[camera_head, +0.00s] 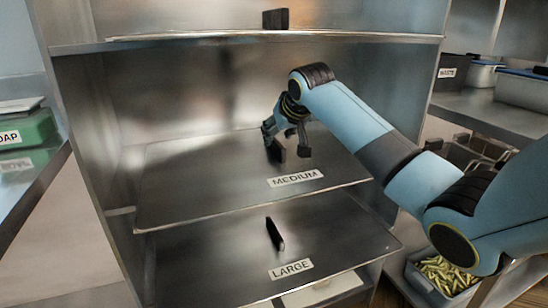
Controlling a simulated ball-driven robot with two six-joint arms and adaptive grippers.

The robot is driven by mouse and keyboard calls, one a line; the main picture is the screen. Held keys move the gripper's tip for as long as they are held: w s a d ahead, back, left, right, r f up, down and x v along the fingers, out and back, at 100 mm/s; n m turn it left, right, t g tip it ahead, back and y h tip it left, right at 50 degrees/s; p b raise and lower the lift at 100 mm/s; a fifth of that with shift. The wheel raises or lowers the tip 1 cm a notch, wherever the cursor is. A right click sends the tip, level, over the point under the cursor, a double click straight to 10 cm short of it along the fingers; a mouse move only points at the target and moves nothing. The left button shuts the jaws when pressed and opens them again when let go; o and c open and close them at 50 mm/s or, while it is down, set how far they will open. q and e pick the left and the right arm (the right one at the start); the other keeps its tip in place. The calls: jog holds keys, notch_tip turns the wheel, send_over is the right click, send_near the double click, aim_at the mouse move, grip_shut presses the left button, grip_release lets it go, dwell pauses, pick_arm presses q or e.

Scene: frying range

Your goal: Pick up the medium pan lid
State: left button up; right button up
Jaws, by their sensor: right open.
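The medium pan lid (200,185) is a flat grey metal sheet with a white "MEDIUM" label on its front edge. It lies on the middle level of a steel rack. Its dark upright handle (277,152) stands near the middle of the lid. My right gripper (287,145) is open over the handle, with its fingers spread to either side of it in the picture. I cannot tell whether a finger touches the handle. My left gripper is out of view.
The large lid (340,240), with its own black handle (274,234), lies on the level below. Another shelf (200,40) with a dark handle (275,19) is above. Steel rack walls (85,120) stand at the sides. A basin of fries (440,275) is at lower right.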

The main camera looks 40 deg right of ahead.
aim_at(275, 140)
jog(key=b+x, duration=0.1)
jog(key=x, duration=0.3)
jog(key=shift+w+f, duration=0.15)
jog(key=shift+f, duration=0.15)
jog(key=shift+r, duration=0.1)
jog(key=c, duration=0.3)
grip_shut()
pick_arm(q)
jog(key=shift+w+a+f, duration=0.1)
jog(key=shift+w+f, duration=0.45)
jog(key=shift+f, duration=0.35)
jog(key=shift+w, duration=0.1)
pick_arm(e)
jog(key=shift+r, duration=0.1)
